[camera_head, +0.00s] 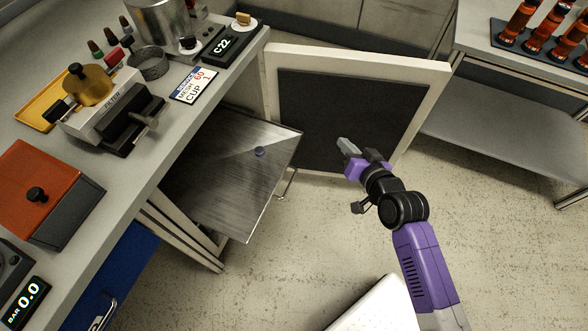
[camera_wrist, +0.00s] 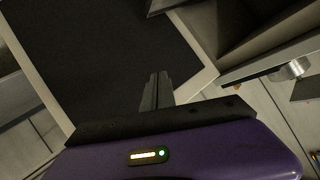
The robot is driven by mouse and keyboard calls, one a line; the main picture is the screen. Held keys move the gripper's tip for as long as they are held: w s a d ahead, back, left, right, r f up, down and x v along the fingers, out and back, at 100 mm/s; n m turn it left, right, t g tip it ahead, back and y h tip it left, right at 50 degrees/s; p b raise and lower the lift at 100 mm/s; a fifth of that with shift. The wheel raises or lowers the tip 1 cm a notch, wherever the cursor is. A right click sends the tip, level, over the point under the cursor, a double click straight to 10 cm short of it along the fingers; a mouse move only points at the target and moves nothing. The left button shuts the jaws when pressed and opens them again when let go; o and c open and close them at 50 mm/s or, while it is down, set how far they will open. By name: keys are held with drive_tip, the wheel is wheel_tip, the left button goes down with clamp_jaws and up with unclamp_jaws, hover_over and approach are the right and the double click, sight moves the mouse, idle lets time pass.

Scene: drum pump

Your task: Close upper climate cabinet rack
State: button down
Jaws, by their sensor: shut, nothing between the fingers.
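The climate cabinet under the bench has its door (camera_head: 345,120) swung wide open, a pale frame around a dark panel; the dark panel also fills the left of the wrist view (camera_wrist: 95,55). A flat metal rack (camera_head: 225,190) sticks out of the cabinet, with a small blue round object (camera_head: 259,151) on it and a wire handle (camera_head: 287,186) at its front edge. I cannot tell whether a lower rack lies beneath. My gripper (camera_head: 347,147) is shut and empty, in front of the door panel and right of the rack, apart from the rack; its fingers also show in the wrist view (camera_wrist: 156,90).
The bench (camera_head: 185,120) above the cabinet carries a filter unit (camera_head: 105,110), a red-lidded box (camera_head: 40,195) and a C22 display (camera_head: 222,48). A second table (camera_head: 480,45) with orange tubes stands at the right. The floor (camera_head: 510,240) between is clear.

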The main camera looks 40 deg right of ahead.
drive_tip(key=w+d+f+m+g+y, duration=0.1)
drive_tip(key=w+d+f+m+y, duration=0.15)
drive_tip(key=w+f, duration=0.2)
drive_tip(key=g+y+b, duration=0.1)
drive_tip(key=g+y, duration=0.3)
drive_tip(key=y, duration=0.2)
approach(286, 168)
drive_tip(key=shift+m, duration=0.35)
drive_tip(key=b+x, duration=0.2)
drive_tip(key=x, duration=0.3)
drive_tip(key=shift+w+a+f, duration=0.2)
drive_tip(key=shift+a+f, duration=0.05)
drive_tip(key=shift+a, duration=0.05)
drive_tip(key=w+a+b, duration=0.3)
drive_tip(key=w+a, duration=0.1)
drive_tip(key=w, duration=0.3)
drive_tip(key=w+a+b, duration=0.4)
drive_tip(key=w, duration=0.4)
drive_tip(key=w+a+b, duration=0.3)
drive_tip(key=w+a, duration=0.2)
drive_tip(key=w, duration=0.2)
drive_tip(key=shift+w+f, duration=0.15)
drive_tip(key=shift+w+a+b, duration=0.15)
drive_tip(key=shift+w+b, duration=0.25)
drive_tip(key=shift+r, duration=0.2)
